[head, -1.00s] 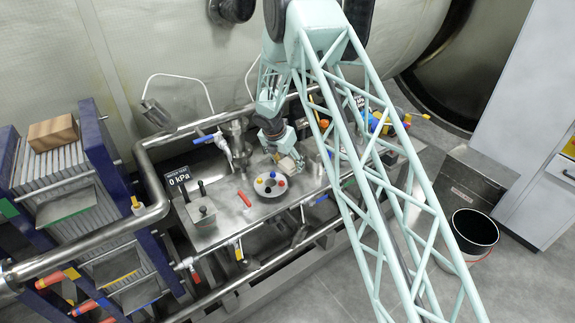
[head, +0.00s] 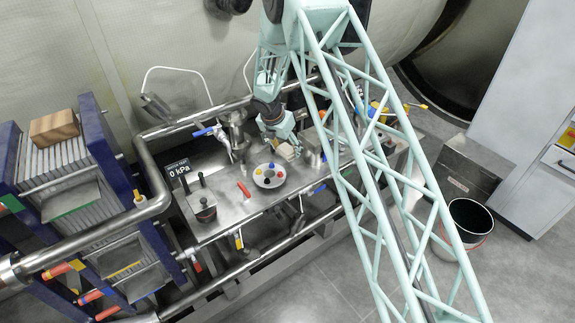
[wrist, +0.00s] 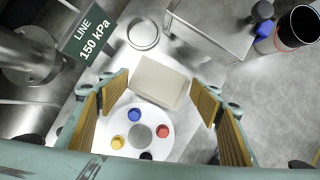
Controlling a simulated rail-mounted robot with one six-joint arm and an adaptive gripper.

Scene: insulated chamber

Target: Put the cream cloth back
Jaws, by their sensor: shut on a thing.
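The cream cloth (wrist: 160,82) shows as a pale, folded, block-like piece between the two finger pads of my gripper (wrist: 160,92) in the wrist view. My gripper is shut on it, although the wrist picture leaves the contact at the pads unclear. In the head view the cloth (head: 288,152) shows just below my gripper (head: 283,143), over the steel bench (head: 225,212). I cannot tell whether its underside touches the bench.
A round white holder (head: 268,184) with coloured knobs is close to the cloth; it also shows in the wrist view (wrist: 141,151). A red-handled item (head: 243,190) lies left of it. Pipes (head: 150,175) edge the bench.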

